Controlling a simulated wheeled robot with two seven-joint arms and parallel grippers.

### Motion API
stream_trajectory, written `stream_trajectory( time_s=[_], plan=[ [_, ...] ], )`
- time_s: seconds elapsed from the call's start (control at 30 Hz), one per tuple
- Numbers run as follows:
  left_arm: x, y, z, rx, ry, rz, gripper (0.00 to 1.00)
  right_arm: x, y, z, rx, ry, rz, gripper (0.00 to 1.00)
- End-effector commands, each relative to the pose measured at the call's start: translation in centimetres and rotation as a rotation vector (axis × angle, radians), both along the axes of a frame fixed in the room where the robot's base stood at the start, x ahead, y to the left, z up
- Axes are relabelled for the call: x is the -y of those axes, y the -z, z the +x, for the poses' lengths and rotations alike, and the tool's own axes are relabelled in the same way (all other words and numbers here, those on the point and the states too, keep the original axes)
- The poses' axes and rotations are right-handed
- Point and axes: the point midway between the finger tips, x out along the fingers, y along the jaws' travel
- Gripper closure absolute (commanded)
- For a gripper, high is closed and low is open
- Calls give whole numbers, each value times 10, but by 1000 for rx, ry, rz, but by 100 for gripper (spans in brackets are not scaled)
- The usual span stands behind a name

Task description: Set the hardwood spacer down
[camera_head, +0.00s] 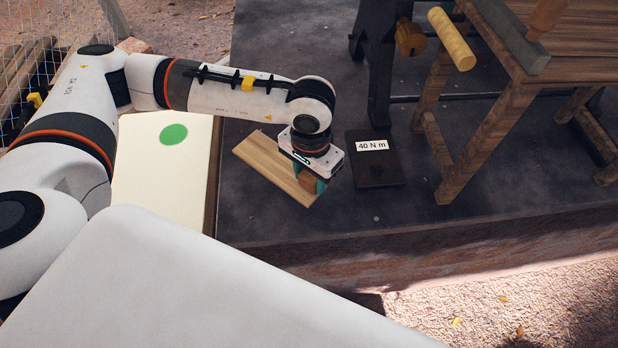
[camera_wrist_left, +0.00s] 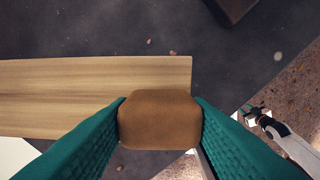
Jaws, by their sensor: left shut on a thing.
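The hardwood spacer (camera_wrist_left: 160,120) is a brown block with rounded edges. My left gripper (camera_head: 312,184) is shut on it, with teal fingers on both sides. In the left wrist view the left gripper (camera_wrist_left: 161,122) holds the block at the lower middle. In the head view only a small brown part of the spacer (camera_head: 307,181) shows below the gripper. A light wooden board (camera_head: 265,158) lies on the dark platform beneath and beside the gripper. I cannot tell whether the spacer touches the board.
A dark block labelled "40 N m" (camera_head: 376,172) stands right of the gripper. A wooden frame (camera_head: 480,140) with a roller (camera_head: 452,40) stands further right. A cream panel with a green dot (camera_head: 173,134) is at left. The platform's front edge (camera_head: 450,240) is near.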

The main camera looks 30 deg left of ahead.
Motion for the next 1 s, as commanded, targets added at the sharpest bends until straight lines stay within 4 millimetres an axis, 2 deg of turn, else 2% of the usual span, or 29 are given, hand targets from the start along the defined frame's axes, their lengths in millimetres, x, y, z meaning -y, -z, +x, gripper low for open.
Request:
stream_trajectory(
  time_s=[0.1,0.2,0.57,0.6,0.7,1.0],
  plan=[
    [0,18,-1,-4,0,1,82,-2,-3,-1,-2,0,3,64],
    [0,27,-1,-2,1,0,82,-5,-4,-2,-2,0,6,64],
    [0,32,0,0,1,1,82,-8,2,-2,-3,1,10,64],
    [0,31,0,-1,1,1,52,-8,1,-2,-3,1,10,64],
    [0,30,0,-1,0,1,35,-7,0,-2,-3,1,9,64],
    [0,29,0,-1,0,1,35,-3,-1,-2,-3,1,4,64]
  ],
)
